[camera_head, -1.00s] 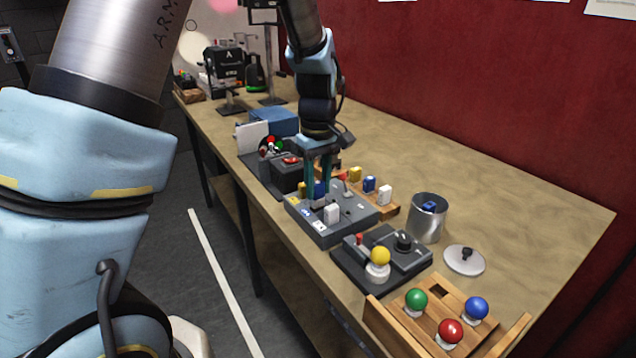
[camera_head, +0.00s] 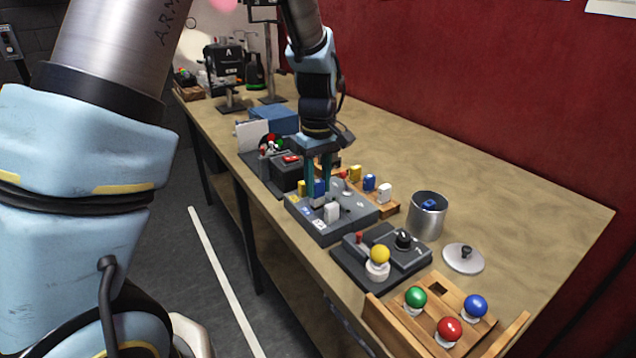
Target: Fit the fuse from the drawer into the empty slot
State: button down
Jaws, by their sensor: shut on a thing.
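My gripper (camera_head: 319,184) points down over the dark grey fuse panel (camera_head: 350,220) in the middle of the bench. Its teal fingers are shut on a blue fuse (camera_head: 320,187) with a grey lower part. The fuse is upright at the panel's upper face; I cannot tell whether it is seated in a slot or just above it. A white fuse (camera_head: 332,211) stands in the panel's front part. A yellow fuse (camera_head: 301,188) stands at its left, beside my fingers. The slot below my gripper is hidden. No drawer shows clearly.
A wooden rack (camera_head: 391,208) behind the panel holds yellow, blue and white fuses. A metal can (camera_head: 427,218) with a blue piece inside and its lid (camera_head: 463,258) stand right. A joystick box (camera_head: 345,262) and ball tray (camera_head: 500,325) are in front. The back right bench is clear.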

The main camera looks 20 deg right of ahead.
aim_at(318, 181)
jog(key=shift+f+b, duration=0.5)
jog(key=shift+f, duration=0.7)
dwell(0.7)
jog(key=shift+c, duration=1.4)
grip_release()
jog(key=shift+r, duration=0.1)
jog(key=shift+r+p, duration=3.05)
jog(key=shift+r, duration=0.45)
